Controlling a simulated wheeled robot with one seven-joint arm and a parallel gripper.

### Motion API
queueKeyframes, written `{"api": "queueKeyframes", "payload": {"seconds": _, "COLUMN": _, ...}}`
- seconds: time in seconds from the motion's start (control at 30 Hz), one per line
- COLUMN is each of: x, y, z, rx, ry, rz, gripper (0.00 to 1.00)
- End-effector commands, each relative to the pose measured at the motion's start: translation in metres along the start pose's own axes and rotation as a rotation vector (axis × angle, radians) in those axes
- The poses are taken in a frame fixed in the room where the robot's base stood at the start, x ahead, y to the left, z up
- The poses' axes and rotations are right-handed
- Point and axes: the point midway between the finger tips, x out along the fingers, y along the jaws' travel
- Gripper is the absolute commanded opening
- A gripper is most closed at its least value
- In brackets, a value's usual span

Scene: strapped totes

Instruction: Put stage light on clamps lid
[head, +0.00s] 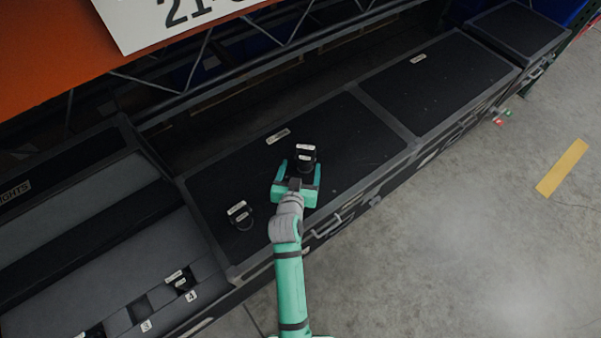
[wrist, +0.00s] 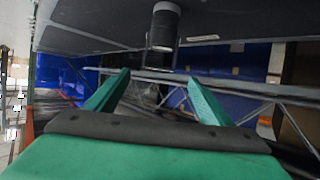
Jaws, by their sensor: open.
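A small black stage light (head: 306,160) with white tags stands on the dark lid of the middle case (head: 345,128). My gripper (head: 300,166) is open, its green fingers on either side of or just short of this light; contact is not visible. The wrist view shows the light (wrist: 164,28) beyond the gap between the open fingertips (wrist: 158,76). A second light (head: 241,216) stands on the same lid, left of my gripper. The lids' small tags, on the middle case (head: 278,136) and the case to its right (head: 418,58), are too small to read, so I cannot tell which is clamps.
An open case (head: 95,250) at left, with "IGHTS" readable on its lid, has numbered slots; a light (head: 181,282) sits by number 4. The right case's lid (head: 440,85) looks bare. Racking runs behind. The concrete floor (head: 450,230) at right is clear.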

Motion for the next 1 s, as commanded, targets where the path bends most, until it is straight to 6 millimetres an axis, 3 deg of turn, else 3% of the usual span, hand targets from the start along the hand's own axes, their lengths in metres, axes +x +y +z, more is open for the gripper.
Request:
{"api": "queueKeyframes", "payload": {"seconds": 0.17, "x": -0.024, "y": 0.003, "z": 0.022, "rx": -0.009, "ry": -0.001, "rz": -0.021, "gripper": 0.75}}
{"api": "queueKeyframes", "payload": {"seconds": 0.3, "x": -0.064, "y": 0.007, "z": 0.053, "rx": -0.024, "ry": 0.006, "rz": -0.059, "gripper": 0.75}}
{"api": "queueKeyframes", "payload": {"seconds": 0.53, "x": -0.142, "y": 0.017, "z": 0.089, "rx": -0.038, "ry": 0.032, "rz": -0.114, "gripper": 0.75}}
{"api": "queueKeyframes", "payload": {"seconds": 0.73, "x": -0.213, "y": 0.026, "z": 0.103, "rx": -0.043, "ry": 0.061, "rz": -0.145, "gripper": 0.75}}
{"api": "queueKeyframes", "payload": {"seconds": 1.0, "x": -0.307, "y": 0.043, "z": 0.096, "rx": -0.045, "ry": 0.105, "rz": -0.160, "gripper": 0.75}}
